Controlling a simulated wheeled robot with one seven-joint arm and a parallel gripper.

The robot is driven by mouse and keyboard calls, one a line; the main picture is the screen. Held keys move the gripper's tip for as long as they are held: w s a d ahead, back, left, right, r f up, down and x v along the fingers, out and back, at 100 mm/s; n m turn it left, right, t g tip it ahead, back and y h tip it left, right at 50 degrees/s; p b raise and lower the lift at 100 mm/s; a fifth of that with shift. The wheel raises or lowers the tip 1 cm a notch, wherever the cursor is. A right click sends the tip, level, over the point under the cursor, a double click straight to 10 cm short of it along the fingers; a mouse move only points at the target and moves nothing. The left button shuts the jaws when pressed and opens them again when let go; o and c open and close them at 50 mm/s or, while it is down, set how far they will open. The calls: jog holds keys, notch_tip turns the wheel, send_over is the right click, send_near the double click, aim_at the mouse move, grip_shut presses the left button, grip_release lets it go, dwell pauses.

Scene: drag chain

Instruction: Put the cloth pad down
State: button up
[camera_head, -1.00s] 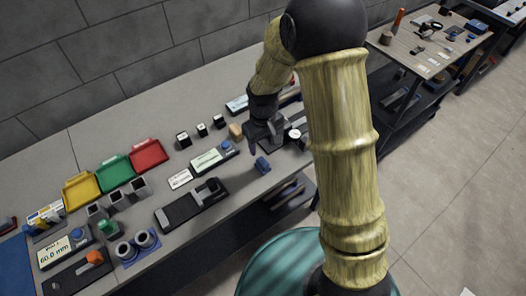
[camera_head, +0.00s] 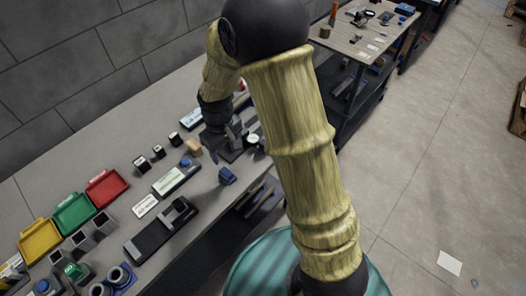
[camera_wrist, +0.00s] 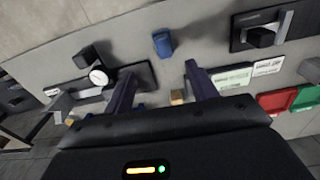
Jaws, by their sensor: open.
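A small dark blue item (camera_head: 227,176), perhaps the cloth pad, lies on the grey bench near its front edge. It also shows in the wrist view (camera_wrist: 162,43), beyond my fingertips and apart from them. My gripper (camera_head: 216,152) is over the bench just behind the blue item, partly hidden by my arm in the head view. In the wrist view, the two fingers of my gripper (camera_wrist: 159,82) are spread, with no held thing visible between them. A small tan block (camera_wrist: 177,97) shows below, past the fingers.
A dark stand with a round dial (camera_wrist: 98,76) is close to one finger. A labelled holder (camera_head: 176,176), a black fixture (camera_head: 160,230) and red (camera_head: 105,188), green (camera_head: 73,213) and yellow (camera_head: 39,240) bins stand on the bench. A second table (camera_head: 367,35) is at the back.

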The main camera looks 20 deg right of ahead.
jog(key=s+d+r+m+t, duration=0.2)
jog(key=s+d+r+m, duration=0.4)
jog(key=s+d, duration=0.6)
notch_tip(320, 180, up, 2)
jog(key=shift+d+r, duration=0.1)
jog(key=shift+d, duration=0.25)
jog(key=shift+o, duration=0.5)
